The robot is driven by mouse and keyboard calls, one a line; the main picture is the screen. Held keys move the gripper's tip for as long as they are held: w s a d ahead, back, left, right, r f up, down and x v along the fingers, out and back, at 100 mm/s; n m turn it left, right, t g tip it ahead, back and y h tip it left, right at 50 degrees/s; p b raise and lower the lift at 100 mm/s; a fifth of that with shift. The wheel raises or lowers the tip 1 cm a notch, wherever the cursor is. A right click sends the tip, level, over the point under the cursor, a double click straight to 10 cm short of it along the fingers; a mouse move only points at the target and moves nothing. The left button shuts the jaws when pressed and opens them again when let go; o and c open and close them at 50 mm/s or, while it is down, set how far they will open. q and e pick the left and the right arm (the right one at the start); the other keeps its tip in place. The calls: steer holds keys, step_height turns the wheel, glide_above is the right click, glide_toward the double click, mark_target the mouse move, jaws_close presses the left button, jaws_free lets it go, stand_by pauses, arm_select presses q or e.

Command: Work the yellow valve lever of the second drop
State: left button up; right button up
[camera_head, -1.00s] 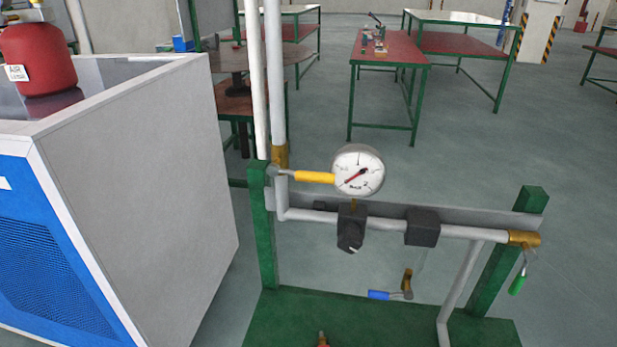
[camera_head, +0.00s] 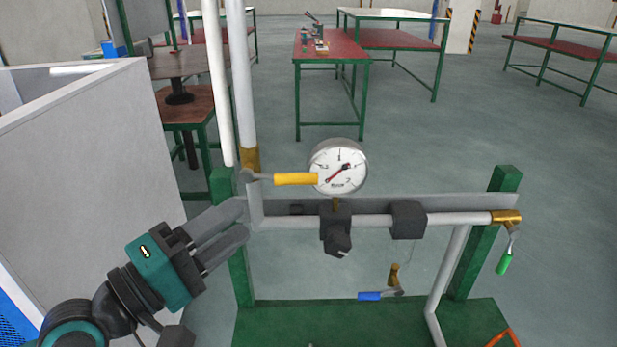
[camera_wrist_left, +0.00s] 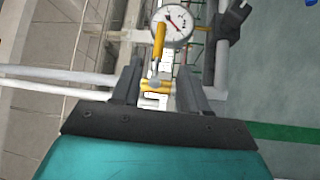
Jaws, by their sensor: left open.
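The yellow valve lever (camera_head: 296,179) sits on the brass valve (camera_head: 250,160) of the vertical pipe and points right, toward the pressure gauge (camera_head: 338,167). My left gripper (camera_head: 243,222) comes in from the lower left, just below the valve, with its two fingers apart. In the left wrist view, the yellow lever (camera_wrist_left: 159,40) stands upright in the picture, beyond the gap between the open fingers (camera_wrist_left: 157,80). I see nothing held between the fingers, and contact with the pipe cannot be told. My right gripper is not in view.
A green frame (camera_head: 509,180) carries the pipes, with a black regulator (camera_head: 336,230), a green-handled valve (camera_head: 505,262) and a blue-handled valve (camera_head: 370,296). A grey-white cabinet (camera_head: 110,150) stands close on the left.

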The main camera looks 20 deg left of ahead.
mark_target(291, 184)
arm_select(q)
steer(key=p+x, duration=0.3)
steer(key=x, duration=0.9)
steer(key=shift+w+d, duration=0.25)
steer(key=shift+w, duration=0.05)
steer(key=shift+c, duration=0.4)
jaws_close()
